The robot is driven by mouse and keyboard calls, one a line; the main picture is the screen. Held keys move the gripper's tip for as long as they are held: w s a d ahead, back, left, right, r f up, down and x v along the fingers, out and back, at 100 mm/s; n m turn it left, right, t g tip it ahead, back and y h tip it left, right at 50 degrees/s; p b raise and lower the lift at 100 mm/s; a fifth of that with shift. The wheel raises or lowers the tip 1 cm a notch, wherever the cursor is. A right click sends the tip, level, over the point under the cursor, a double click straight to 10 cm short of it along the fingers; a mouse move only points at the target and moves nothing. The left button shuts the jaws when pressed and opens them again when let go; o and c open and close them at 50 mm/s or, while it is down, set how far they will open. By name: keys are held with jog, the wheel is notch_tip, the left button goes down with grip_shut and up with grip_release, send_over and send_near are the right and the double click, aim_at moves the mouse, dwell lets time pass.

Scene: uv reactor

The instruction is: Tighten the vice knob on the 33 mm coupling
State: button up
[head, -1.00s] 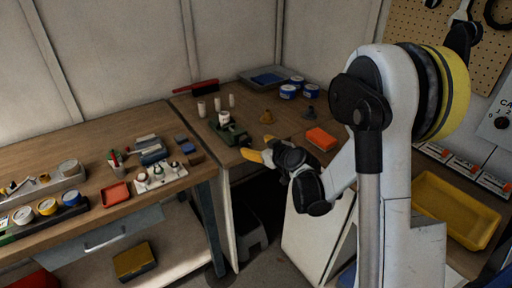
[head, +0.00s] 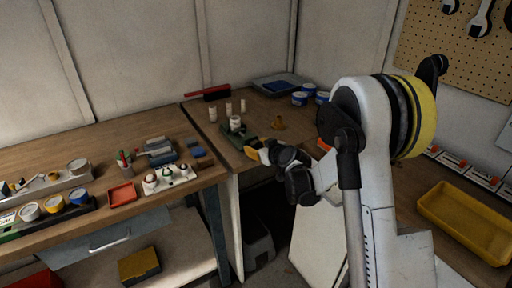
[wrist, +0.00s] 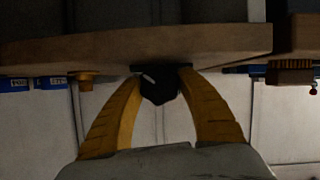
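The small green vice (head: 250,139) stands at the front edge of the right-hand bench, with a pale upright coupling (head: 235,122) in it. My gripper (head: 254,149) is at the front of the vice. In the wrist view my gripper's two yellow fingers (wrist: 162,78) lie either side of the black vice knob (wrist: 160,88), just below the bench edge in that picture. Their tips are very close to the knob's sides. I cannot tell whether they touch it. The coupling is not seen in the wrist view.
Blue tins (head: 300,98) and a grey-blue tray (head: 278,84) are farther back. A red-handled brush (head: 212,92) lies near the wall.

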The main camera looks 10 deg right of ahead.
jog(key=shift+c, duration=0.3)
jog(key=shift+d+m+y, duration=0.1)
jog(key=shift+m+y, duration=0.4)
jog(key=shift+m, duration=0.4)
jog(key=shift+m+g+y, duration=0.3)
jog(key=shift+m+y, duration=0.1)
jog(key=shift+m, duration=0.2)
jog(key=o, duration=1.2)
jog(key=v, duration=1.2)
jog(key=shift+w+r, duration=0.1)
jog(key=shift+w, duration=0.05)
